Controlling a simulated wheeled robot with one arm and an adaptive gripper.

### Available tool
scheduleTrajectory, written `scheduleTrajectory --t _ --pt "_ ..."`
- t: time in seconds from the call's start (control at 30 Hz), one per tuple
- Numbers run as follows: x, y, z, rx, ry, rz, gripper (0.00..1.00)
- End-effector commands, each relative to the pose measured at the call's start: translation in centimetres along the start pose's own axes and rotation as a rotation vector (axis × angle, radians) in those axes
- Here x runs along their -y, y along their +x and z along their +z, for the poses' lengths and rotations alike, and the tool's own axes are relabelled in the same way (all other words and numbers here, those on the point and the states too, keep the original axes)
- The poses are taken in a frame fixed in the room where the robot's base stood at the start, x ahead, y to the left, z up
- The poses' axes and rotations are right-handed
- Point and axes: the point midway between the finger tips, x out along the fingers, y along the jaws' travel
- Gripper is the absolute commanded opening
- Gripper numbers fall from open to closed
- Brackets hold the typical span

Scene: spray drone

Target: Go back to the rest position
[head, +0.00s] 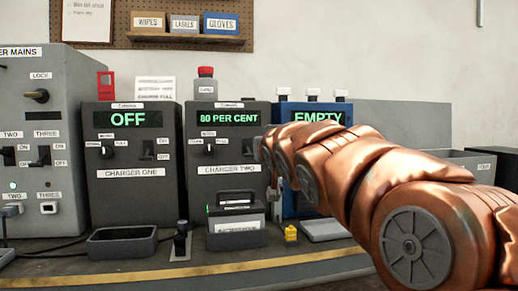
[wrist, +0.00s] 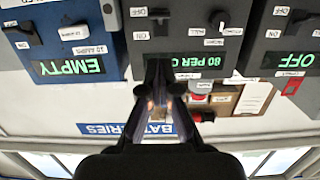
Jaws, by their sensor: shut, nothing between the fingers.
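My copper-coloured arm reaches in from the right in the head view. My gripper (head: 276,188), mostly hidden by the arm, is in front of the gap between charger two (head: 228,185) and the blue unit reading EMPTY (head: 317,116). In the wrist view, which is upside down, my gripper (wrist: 160,72) has its fingers together with nothing between them, in front of the 80 PER CENT display. Charger one (head: 128,195) reads OFF. A grey and black battery-like block (head: 237,228) stands in front of charger two, apparently apart from my gripper.
The grey mains box (head: 30,110) stands at the left. An empty dark tray (head: 122,243), a small black switch-like piece (head: 181,243) and a yellow piece (head: 291,233) are on the bench. A grey bin (head: 480,165) is at the right.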

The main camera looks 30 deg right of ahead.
Motion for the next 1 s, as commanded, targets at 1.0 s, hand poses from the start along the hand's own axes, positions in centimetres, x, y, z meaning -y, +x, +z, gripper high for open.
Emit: scheduleTrajectory --t 1.0 --pt "1.0 -1.9 0.6 0.124 -0.015 -0.005 0.0"
